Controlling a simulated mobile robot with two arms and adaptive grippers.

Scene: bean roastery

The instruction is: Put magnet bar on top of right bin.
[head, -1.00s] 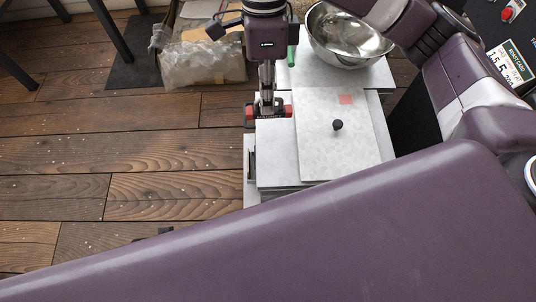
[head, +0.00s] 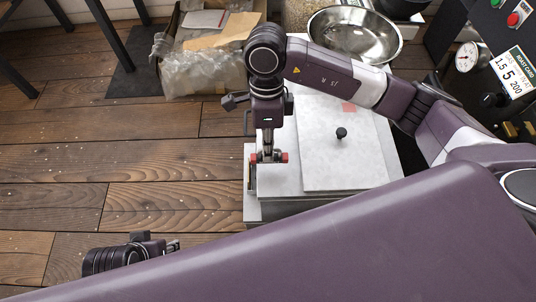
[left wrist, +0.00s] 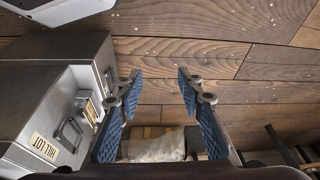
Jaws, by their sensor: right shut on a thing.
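My right gripper (head: 268,157) is shut on the magnet bar, pointing down over the left part of a pale metal bin top. The bar's red ends (head: 284,158) show on both sides of the fingers; its middle is hidden. I cannot tell whether the bar touches the surface below. The bin top (head: 275,183) carries a raised lid plate (head: 320,165) with a black knob (head: 340,133). In the left wrist view, metal bin fronts (left wrist: 30,118) with handles and a label stand at left. My left gripper (left wrist: 159,76) is open and empty there, over the floor.
A steel bowl (head: 352,36) stands behind the bin top. A cardboard box with crumpled plastic (head: 205,70) lies on the floor at back left. A machine panel with a gauge (head: 467,57) is at right. The wooden floor at left (head: 110,150) is mostly clear.

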